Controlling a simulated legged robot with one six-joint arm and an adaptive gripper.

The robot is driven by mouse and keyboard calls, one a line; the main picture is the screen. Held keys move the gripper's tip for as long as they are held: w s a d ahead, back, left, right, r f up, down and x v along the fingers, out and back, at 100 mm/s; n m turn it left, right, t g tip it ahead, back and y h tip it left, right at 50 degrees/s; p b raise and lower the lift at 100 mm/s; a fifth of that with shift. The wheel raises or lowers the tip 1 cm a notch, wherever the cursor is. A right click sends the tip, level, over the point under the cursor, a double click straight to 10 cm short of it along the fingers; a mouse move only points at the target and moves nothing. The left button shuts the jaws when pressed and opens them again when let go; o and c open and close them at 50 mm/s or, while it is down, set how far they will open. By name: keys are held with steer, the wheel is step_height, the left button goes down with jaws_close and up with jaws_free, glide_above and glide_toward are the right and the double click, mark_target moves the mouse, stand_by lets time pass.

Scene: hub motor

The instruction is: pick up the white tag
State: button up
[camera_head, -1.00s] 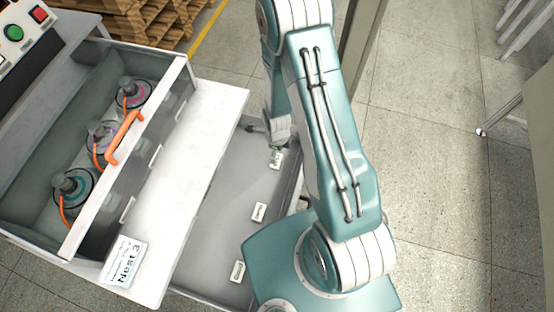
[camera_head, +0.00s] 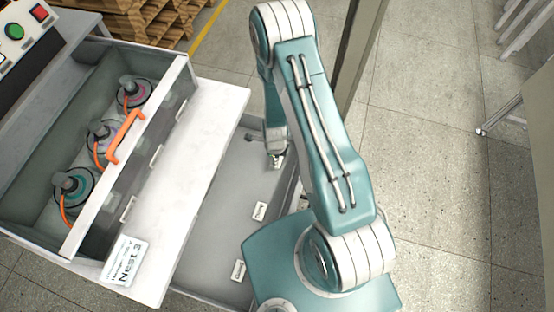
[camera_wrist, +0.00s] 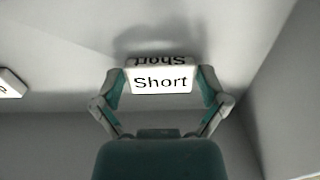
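The white tag (camera_wrist: 160,80) reads "Short" in black in the wrist view. My gripper (camera_wrist: 161,88) has a teal finger pad against each short side of it and looks shut on it. In the head view my gripper (camera_head: 275,152) points down at the far end of the grey tray (camera_head: 222,190), with the tag (camera_head: 278,162) partly hidden under it. A shadow lies behind the tag on the grey surface. I cannot tell whether the tag is clear of the tray floor.
Two more white tags, a middle one (camera_head: 259,211) and a near one (camera_head: 238,270), lie in the tray. A tag's edge shows in the wrist view (camera_wrist: 10,84). Left stands a bin (camera_head: 60,130) with several hub motors and an orange handle (camera_head: 125,137). The "Nest 3" sign (camera_head: 124,262) lies on the white ledge.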

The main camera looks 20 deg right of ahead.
steer(key=shift+c, duration=0.6)
